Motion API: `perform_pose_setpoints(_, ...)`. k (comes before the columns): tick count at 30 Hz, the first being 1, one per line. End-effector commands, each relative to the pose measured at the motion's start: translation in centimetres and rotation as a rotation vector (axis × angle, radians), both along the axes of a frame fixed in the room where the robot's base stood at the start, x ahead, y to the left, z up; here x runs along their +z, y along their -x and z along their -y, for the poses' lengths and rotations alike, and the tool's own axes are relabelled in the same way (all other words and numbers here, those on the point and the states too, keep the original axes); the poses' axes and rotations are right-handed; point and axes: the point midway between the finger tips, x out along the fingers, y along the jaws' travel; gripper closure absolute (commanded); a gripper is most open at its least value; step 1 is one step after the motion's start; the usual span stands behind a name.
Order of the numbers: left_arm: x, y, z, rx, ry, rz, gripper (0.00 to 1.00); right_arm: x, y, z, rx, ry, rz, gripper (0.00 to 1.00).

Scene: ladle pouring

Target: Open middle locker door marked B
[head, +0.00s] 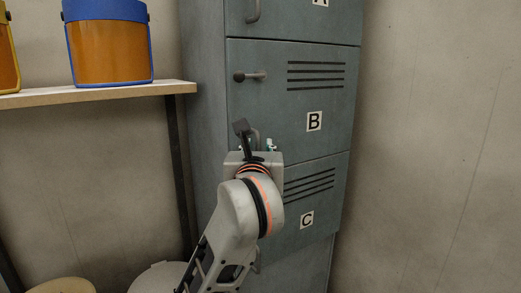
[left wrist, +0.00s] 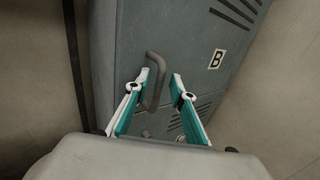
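The grey-green middle locker door (head: 275,105) carries a white B label (head: 313,121) and sits flush in the locker. A dark latch lever (head: 250,76) lies horizontal near its upper left. The curved door handle (left wrist: 154,80) is at the lower left of door B in the left wrist view; in the head view it is mostly hidden behind my gripper. My left gripper (left wrist: 162,76) is open, its two teal-and-white fingers pointing at the door. The handle shows between the fingers, close to the left one; I cannot tell whether they touch. My right gripper is not in view.
Door A (head: 295,18) is above and door C (head: 312,195) below, both looking shut. A wooden shelf (head: 110,94) with a blue-and-orange container (head: 110,50) stands left of the locker. Bare wall (head: 430,140) is on the right.

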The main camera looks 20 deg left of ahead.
Motion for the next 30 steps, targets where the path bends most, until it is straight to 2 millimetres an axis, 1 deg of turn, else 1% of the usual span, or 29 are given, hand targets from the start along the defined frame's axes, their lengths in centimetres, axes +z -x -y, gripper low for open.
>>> perform_pose_setpoints(1,-0.21,-0.44,-0.2,0.002,0.0,-0.002,0.76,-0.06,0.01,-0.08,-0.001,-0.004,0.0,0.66)
perform_pose_setpoints(4,-0.09,-0.86,-0.38,0.002,0.001,-0.001,0.76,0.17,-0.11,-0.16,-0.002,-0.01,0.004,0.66)
perform_pose_setpoints(12,0.1,-0.92,-0.4,0.001,0.001,0.001,0.76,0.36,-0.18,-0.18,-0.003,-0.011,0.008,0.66)
perform_pose_setpoints(15,0.09,-0.91,-0.39,0.001,0.001,0.001,1.0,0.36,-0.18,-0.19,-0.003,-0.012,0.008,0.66)
perform_pose_setpoints(30,0.14,-0.81,-0.39,0.001,0.001,0.001,1.0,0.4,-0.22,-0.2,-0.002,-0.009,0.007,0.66)
